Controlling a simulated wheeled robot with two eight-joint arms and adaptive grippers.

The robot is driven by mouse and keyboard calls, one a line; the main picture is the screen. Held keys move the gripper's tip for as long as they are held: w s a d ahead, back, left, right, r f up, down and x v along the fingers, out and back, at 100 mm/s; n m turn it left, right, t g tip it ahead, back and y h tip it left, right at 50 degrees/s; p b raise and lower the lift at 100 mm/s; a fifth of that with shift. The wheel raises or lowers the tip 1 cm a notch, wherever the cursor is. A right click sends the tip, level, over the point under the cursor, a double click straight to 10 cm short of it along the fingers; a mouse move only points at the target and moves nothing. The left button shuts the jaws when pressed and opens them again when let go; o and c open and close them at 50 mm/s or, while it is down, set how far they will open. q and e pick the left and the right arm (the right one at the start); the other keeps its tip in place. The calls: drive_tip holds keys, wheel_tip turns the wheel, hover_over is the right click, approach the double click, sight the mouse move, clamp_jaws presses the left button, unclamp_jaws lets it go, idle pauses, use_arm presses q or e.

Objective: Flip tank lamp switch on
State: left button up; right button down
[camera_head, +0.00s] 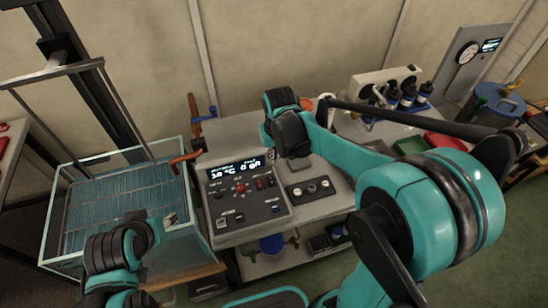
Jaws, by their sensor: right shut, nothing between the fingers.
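A grey control box (245,208) stands on the bench. It has a lit display (234,170), red and dark knobs and several small switches; the labels are too small to read, so I cannot tell which is the tank lamp switch. A glass tank (57,222) with blue-grey slats inside stands to its left. My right gripper (297,158) is shut and empty, behind and above the right edge of the control box, apart from its front switches; its fingertips are barely visible. My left gripper (140,216) is low over the tank's front, and its fingers are unclear.
A small dark panel with round knobs (311,188) lies right of the control box. Dark bottles (408,95), a red tray (445,141) and a blue-lidded drum (500,100) are farther right. Orange-handled levers (187,158) stand between tank and box. My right arm covers the bench's right part.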

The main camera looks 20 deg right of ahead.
sight(273, 176)
drive_tip(key=f+b, duration=0.1)
drive_tip(key=f, duration=0.2)
drive_tip(key=w+f+b, duration=0.1)
drive_tip(key=f, duration=0.3)
drive_tip(key=f+b, duration=0.1)
drive_tip(key=f, duration=0.2)
drive_tip(key=shift+w+f+b, duration=0.3)
drive_tip(key=shift+w+f, duration=0.1)
drive_tip(key=shift+w+f+g, duration=0.2)
drive_tip(key=shift+f+g, duration=0.15)
drive_tip(key=shift+g, duration=0.15)
drive_tip(key=shift+s, duration=0.2)
drive_tip(key=shift+s+r, duration=0.25)
drive_tip(key=shift+s, duration=0.4)
